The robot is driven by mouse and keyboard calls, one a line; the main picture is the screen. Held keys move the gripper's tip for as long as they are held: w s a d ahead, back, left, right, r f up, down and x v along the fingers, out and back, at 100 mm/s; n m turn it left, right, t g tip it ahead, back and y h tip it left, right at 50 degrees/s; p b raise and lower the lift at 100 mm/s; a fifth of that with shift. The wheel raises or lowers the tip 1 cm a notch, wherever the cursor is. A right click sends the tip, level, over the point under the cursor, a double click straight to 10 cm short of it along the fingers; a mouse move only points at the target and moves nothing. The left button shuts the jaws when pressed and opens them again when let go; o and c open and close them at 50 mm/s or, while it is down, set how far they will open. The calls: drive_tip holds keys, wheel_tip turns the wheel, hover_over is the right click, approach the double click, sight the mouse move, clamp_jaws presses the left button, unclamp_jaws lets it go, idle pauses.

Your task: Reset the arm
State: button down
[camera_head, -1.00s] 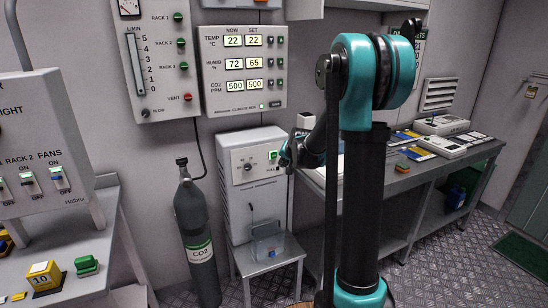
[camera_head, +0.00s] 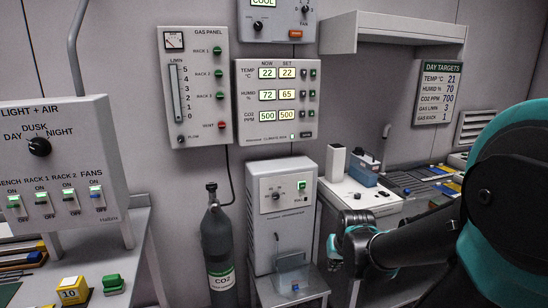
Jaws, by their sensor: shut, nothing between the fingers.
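My arm is in the head view, reaching in from the right edge with a large teal and black joint and a dark link pointing left. My gripper (camera_head: 335,250) is at the end of that link, small and dark with teal behind it. It is shut and holds nothing. It hangs in the air just right of the white humidifier-like box (camera_head: 282,180) and in front of the bench, apart from the panels.
A climate box (camera_head: 277,92) and a gas panel (camera_head: 193,80) hang on the back wall. A CO2 cylinder (camera_head: 218,245) stands left of the white box. A light and air panel (camera_head: 60,150) is at left. A bench with small devices (camera_head: 365,165) lies behind my arm.

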drive_tip(key=s+f, duration=0.3)
drive_tip(key=s, duration=0.4)
drive_tip(key=shift+d+n+g, duration=0.4)
drive_tip(key=shift+r, duration=0.1)
idle(0.4)
